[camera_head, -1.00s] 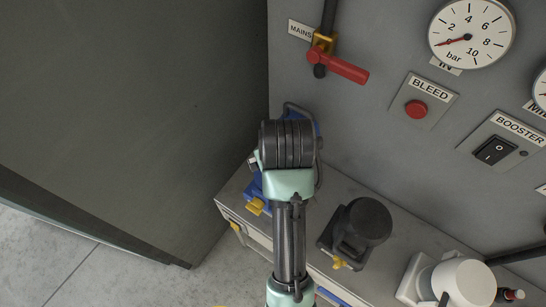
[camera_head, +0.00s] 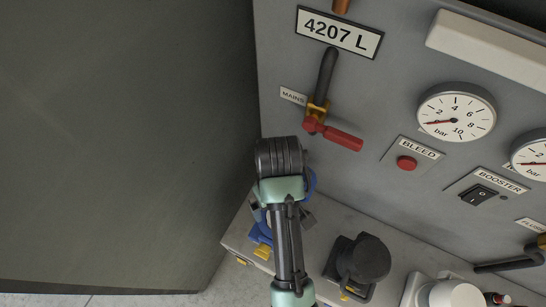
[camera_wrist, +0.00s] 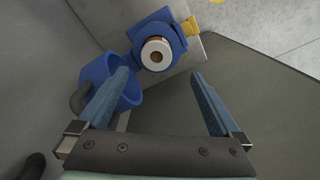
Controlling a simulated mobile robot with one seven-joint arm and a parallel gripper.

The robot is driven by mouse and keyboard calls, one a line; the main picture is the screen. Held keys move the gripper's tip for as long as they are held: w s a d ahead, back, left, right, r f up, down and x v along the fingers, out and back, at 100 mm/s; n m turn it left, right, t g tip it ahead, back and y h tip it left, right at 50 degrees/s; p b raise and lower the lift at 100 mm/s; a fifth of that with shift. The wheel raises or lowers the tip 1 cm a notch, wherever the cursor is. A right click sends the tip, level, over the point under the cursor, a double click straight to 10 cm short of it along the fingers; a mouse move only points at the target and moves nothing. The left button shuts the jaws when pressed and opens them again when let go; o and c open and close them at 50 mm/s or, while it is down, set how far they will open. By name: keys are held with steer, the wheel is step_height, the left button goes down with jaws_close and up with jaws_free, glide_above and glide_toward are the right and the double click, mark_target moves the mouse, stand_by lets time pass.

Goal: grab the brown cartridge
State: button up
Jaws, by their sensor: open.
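In the wrist view a cartridge (camera_wrist: 155,55) shows end-on as a pale ring with a brown middle, seated in a blue housing (camera_wrist: 177,37) with a yellow tab. A blue cup-shaped part (camera_wrist: 130,93) with a dark handle stands beside it, partly behind the left finger. My gripper (camera_wrist: 160,78) is open and empty; the cartridge appears beyond the fingertips, between their lines and nearer the left one. The fingers do not touch it. In the head view my arm covers most of the blue housing (camera_head: 261,233), and the cartridge is hidden.
A grey ledge (camera_head: 320,235) also carries a black housing (camera_head: 366,260) and a white one (camera_head: 452,293) to the right. The panel behind has a red-handled lever (camera_head: 338,136), gauges and a red button (camera_head: 406,163). A dark wall (camera_head: 120,140) stands left.

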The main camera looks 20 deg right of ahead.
step_height(320, 180, down, 7)
steer(key=shift+s+r+p, duration=0.15)
steer(key=shift+r+p, duration=0.05)
steer(key=shift+p, duration=0.2)
steer(key=f, duration=0.2)
steer(key=f+p, duration=0.1)
steer(key=shift+w+d+f, duration=0.25)
steer(key=shift+d+f, duration=0.05)
steer(key=shift+f, duration=0.65)
steer(key=shift+c, duration=0.2)
steer(key=c, duration=1.4)
jaws_close()
steer(key=shift+r, duration=0.1)
